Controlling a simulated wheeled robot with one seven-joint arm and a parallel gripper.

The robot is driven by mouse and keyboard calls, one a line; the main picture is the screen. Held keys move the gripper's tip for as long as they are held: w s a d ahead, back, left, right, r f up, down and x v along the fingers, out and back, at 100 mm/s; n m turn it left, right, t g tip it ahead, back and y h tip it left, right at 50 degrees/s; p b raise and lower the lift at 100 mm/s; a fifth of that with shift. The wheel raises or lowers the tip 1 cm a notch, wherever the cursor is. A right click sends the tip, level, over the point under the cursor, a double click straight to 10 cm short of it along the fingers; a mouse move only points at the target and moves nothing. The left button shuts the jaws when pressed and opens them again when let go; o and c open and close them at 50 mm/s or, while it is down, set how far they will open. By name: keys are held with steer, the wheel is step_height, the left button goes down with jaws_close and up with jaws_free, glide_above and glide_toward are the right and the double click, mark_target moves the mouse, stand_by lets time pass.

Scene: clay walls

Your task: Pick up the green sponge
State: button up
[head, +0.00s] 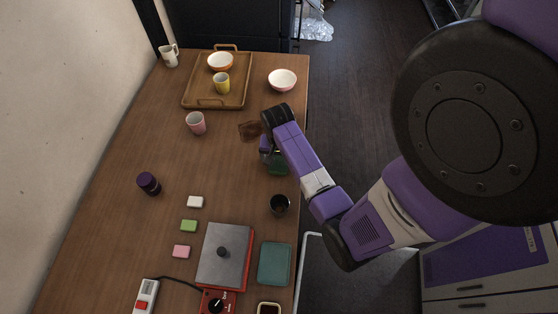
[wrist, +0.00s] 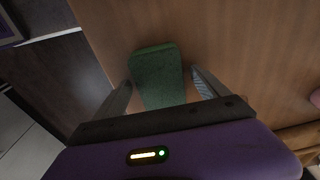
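The green sponge (wrist: 158,72) is a dark green block with rounded corners on the wooden table. In the wrist view it lies between the two fingers of my gripper (wrist: 161,78), with its near end hidden by the gripper body. The fingers are apart, one on each side, with a small gap on the right and a very narrow one on the left. In the head view the sponge (head: 278,167) shows partly under my gripper (head: 267,152), near the table's right edge; my arm covers the rest.
A brown patterned item (head: 249,130) lies just left of my gripper. A black cup (head: 279,204) stands nearer along the right edge. A pink cup (head: 196,123), a tray (head: 190,99) and a white bowl (head: 283,80) are farther back. The table's middle is clear.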

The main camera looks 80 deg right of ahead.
mark_target(279, 159)
steer(key=c, duration=1.3)
steer(key=shift+r, duration=0.1)
steer(key=shift+r+p, duration=1.8)
steer(key=shift+r, duration=8.1)
